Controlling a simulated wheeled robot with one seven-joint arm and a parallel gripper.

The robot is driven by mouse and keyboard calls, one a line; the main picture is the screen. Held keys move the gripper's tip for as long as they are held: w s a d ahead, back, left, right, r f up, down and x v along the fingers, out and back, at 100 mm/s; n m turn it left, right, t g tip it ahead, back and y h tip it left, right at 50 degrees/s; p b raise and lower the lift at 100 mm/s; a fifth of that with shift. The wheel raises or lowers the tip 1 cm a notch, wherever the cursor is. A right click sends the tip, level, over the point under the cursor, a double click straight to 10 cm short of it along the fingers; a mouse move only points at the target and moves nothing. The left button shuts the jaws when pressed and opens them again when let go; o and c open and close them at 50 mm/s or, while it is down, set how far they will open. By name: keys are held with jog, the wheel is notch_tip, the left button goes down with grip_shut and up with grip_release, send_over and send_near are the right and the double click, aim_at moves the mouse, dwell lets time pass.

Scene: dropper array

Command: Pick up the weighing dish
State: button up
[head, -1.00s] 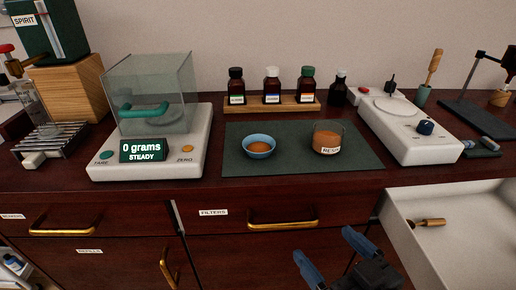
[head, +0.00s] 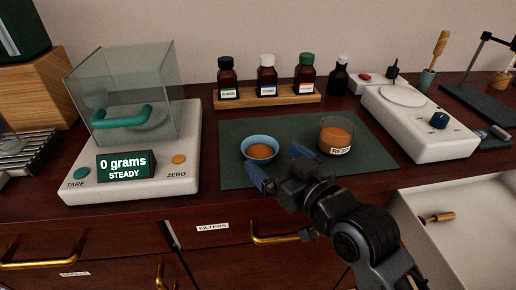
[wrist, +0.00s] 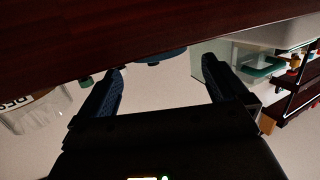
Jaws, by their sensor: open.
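The weighing dish (head: 260,141), a small blue bowl holding orange-brown powder, sits on the dark green mat (head: 240,120). My gripper (head: 278,164) is open, its blue fingers apart at the front right of the dish in the head view. One finger overlaps the area just below the dish's rim in that view; I cannot tell whether it touches. In the wrist view, a sliver of blue, seemingly the dish (wrist: 160,56), shows beyond and between the open fingers (wrist: 163,66). Nothing is held.
A glass beaker of brown powder (head: 337,135) stands right of the dish, near my gripper. A balance (head: 140,185) with a glass cover reads 0 grams at left. A wooden rack of bottles (head: 265,102) stands behind. A white hotplate-like device (head: 420,125) and open drawer (head: 470,215) are right.

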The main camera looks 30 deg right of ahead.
aim_at(252, 140)
jog(key=w, duration=0.2)
jog(key=w+f, duration=0.1)
jog(key=w, duration=0.2)
jog(key=shift+w+f+p, duration=0.15)
jog(key=shift+w+p, duration=0.15)
jog(key=shift+c, duration=0.3)
jog(key=c, duration=0.8)
jog(key=shift+a, duration=0.1)
jog(key=shift+c, duration=0.2)
